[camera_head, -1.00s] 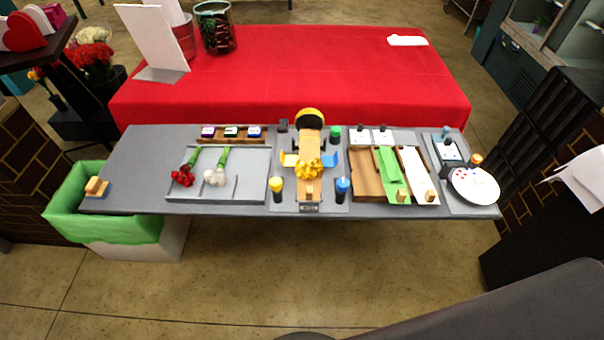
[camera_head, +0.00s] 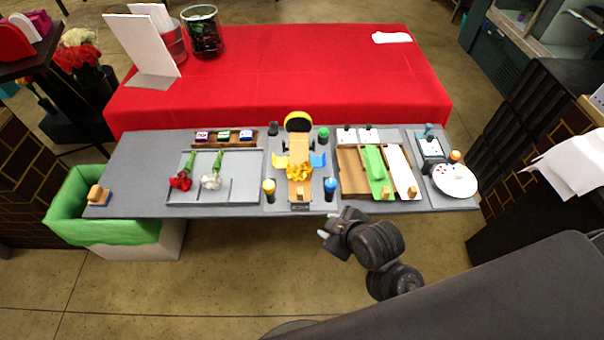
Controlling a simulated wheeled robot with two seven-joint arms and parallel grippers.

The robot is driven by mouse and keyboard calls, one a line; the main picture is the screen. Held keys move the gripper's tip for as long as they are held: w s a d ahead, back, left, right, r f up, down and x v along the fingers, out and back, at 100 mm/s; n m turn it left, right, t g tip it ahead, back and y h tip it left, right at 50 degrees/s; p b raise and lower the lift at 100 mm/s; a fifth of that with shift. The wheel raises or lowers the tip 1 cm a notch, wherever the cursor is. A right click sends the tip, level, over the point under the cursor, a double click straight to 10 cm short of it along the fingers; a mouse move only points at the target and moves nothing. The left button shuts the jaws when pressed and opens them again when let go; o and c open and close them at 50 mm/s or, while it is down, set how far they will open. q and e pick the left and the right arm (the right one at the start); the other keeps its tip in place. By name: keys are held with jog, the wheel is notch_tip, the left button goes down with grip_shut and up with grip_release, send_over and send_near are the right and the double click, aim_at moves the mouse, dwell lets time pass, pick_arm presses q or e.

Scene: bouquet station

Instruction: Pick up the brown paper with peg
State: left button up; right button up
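A tan-brown paper strip (camera_head: 300,160) lies on the stand at the middle of the grey table, with a yellow flower bunch (camera_head: 299,172) on it. A small wooden peg (camera_head: 300,191) sits at its front end. My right gripper (camera_head: 324,233) is in front of the table's front edge, right of and nearer than the peg, and apart from it. Its fingers point left; they are too small to tell whether they are open. Nothing shows held in it. My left gripper is not in view.
A wooden tray (camera_head: 374,198) holds green paper (camera_head: 376,165) and white paper (camera_head: 398,165) with pegs; its left compartment looks bare brown. Yellow-capped (camera_head: 269,190) and blue-capped (camera_head: 330,188) bottles flank the stand. A grey flower tray (camera_head: 240,190) is left.

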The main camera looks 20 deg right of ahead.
jog(key=w+a+r+n+t+y, duration=0.1)
jog(key=w+a+r+n+y, duration=0.3)
jog(key=a+r+n, duration=0.45)
jog(key=w+a+r+n+y, duration=0.35)
jog(key=a+n, duration=0.25)
jog(key=n, duration=0.5)
jog(key=n+g+h, duration=0.6)
jog(key=n+g, duration=0.2)
jog(key=n, duration=1.4)
send_near(300, 191)
jog(key=p+x, duration=0.1)
jog(key=x, duration=0.3)
jog(key=shift+a, duration=0.1)
jog(key=shift+a+f+p, duration=0.15)
jog(key=shift+f+p, duration=0.25)
jog(key=p+x, duration=0.1)
jog(key=x, duration=0.2)
jog(key=shift+w+f, duration=0.1)
jog(key=shift+f, duration=0.2)
jog(key=shift+a+f, duration=0.15)
jog(key=shift+f, duration=0.2)
jog(key=shift+c, duration=0.2)
